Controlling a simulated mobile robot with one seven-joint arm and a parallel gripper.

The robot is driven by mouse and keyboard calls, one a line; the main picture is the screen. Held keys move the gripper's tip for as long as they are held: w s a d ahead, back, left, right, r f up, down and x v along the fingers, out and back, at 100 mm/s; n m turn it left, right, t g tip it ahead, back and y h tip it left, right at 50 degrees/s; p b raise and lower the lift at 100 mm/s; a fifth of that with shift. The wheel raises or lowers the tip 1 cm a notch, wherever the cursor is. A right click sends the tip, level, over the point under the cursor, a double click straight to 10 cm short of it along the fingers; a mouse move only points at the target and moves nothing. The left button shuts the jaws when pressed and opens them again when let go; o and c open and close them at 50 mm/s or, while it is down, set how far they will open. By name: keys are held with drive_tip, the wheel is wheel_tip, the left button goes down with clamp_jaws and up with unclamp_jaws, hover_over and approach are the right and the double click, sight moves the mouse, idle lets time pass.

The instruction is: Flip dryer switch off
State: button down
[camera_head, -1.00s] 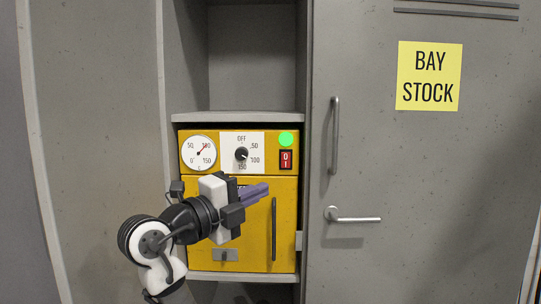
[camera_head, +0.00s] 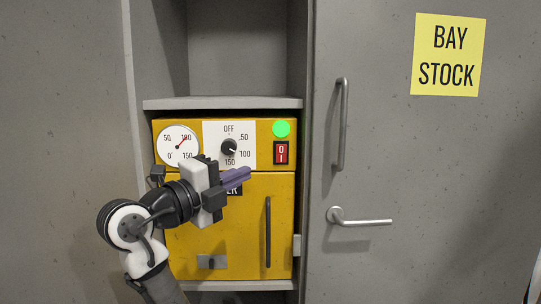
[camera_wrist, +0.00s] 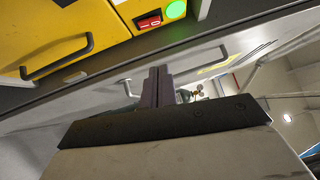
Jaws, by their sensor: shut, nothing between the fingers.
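The yellow dryer (camera_head: 230,235) sits in a bay of the grey cabinet. Its red rocker switch (camera_head: 281,152), marked 0 and I, is at the upper right of its front, under a lit green lamp (camera_head: 281,128). The switch also shows in the wrist view (camera_wrist: 148,23), next to the lamp. My gripper (camera_head: 246,175) is shut and empty, in front of the dryer, left of and lower than the switch in the head view. Its fingers show in the wrist view (camera_wrist: 157,88), apart from the switch. Which side of the rocker is pressed I cannot tell.
A round gauge (camera_head: 178,145) and a dial knob (camera_head: 229,147) are left of the switch. The dryer door has a dark vertical handle (camera_head: 268,232). To the right is a grey door with a lever handle (camera_head: 358,219) and a yellow BAY STOCK sign (camera_head: 448,55).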

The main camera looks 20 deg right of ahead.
drive_tip(key=p, duration=0.4)
approach(284, 149)
drive_tip(key=s+d, duration=0.1)
drive_tip(key=d, duration=0.3)
drive_tip(key=w, duration=0.1)
drive_tip(key=w+p, duration=0.1)
drive_tip(key=w+d, duration=0.1)
drive_tip(key=shift+r, duration=0.4)
drive_tip(key=shift+w+d+f+p, duration=0.15)
drive_tip(key=shift+w+p, duration=0.15)
drive_tip(key=shift+w, duration=0.15)
drive_tip(key=shift+w, duration=0.2)
drive_tip(key=shift+s, duration=0.1)
